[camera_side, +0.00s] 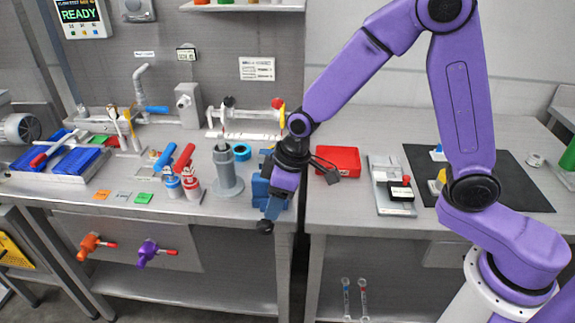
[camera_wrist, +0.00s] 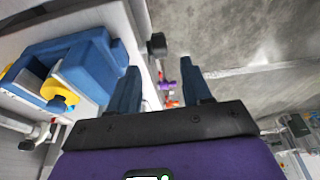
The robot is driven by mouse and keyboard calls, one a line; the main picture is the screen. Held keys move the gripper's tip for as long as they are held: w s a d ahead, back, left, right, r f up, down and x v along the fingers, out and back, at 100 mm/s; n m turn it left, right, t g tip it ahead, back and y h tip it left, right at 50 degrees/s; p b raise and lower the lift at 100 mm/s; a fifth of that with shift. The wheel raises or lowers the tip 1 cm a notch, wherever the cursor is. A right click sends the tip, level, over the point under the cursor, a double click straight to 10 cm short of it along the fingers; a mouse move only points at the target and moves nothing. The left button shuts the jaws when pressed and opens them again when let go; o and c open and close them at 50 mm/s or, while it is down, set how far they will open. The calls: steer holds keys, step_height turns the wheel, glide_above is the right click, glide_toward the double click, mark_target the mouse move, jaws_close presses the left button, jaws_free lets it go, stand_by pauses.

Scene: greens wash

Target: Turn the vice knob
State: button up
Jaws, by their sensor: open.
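The blue vice (camera_side: 258,188) sits at the front edge of the left bench, partly hidden behind my gripper in the side view. It shows as a blue block (camera_wrist: 92,65) at the left of the wrist view. Its black round knob (camera_side: 265,227) hangs in front of the bench edge, just below my fingertips. In the wrist view the knob (camera_wrist: 157,44) lies beyond the fingertips, between their lines and nearer the left finger. My gripper (camera_wrist: 162,72) is open and empty, pointing down in the side view (camera_side: 273,212). I cannot tell whether a finger touches the knob.
A grey cylindrical post (camera_side: 226,172) and a blue ring (camera_side: 241,152) stand left of the vice. A red tray (camera_side: 338,163) is on the right bench. Orange (camera_side: 90,246) and purple (camera_side: 147,252) valves project from the left bench front. The space before the bench gap is free.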

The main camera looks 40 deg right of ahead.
steer(key=v, duration=0.9)
steer(key=shift+r, duration=0.3)
steer(key=shift+s+d, duration=0.1)
steer(key=shift+s, duration=0.05)
steer(key=o, duration=0.4)
steer(key=shift+c, duration=0.2)
steer(key=n+t+h, duration=1.1)
steer(key=n+h, duration=0.4)
steer(key=n, duration=0.5)
glide_toward(265, 232)
steer(key=x, duration=1.1)
